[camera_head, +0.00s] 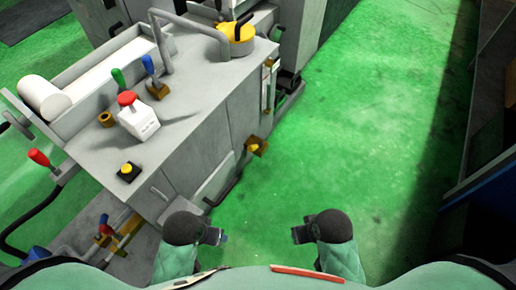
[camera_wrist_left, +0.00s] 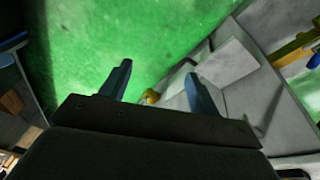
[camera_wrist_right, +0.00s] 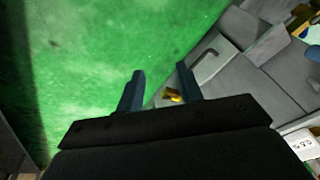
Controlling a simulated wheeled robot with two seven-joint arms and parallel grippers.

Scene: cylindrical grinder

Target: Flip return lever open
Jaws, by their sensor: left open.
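The grey grinder (camera_head: 200,97) stands on the left in the head view. Its top carries a green-handled lever (camera_head: 118,77) and a blue-handled lever (camera_head: 149,65), both roughly upright. A red-handled lever (camera_head: 39,157) sticks out at its left end. I cannot tell which one is the return lever. My left gripper (camera_head: 220,237) is open and empty, low in front of the grinder's near side and apart from it. My right gripper (camera_head: 297,235) is open and empty over the green floor, to the right. The wrist views show both finger pairs apart, with nothing between them.
A white box with a red button (camera_head: 127,98) and a black box with a yellow button (camera_head: 128,170) sit on the grinder top. A yellow knob (camera_head: 258,147) juts from its side. A bent grey pipe (camera_head: 160,40) rises behind. Green floor (camera_head: 360,120) to the right is clear.

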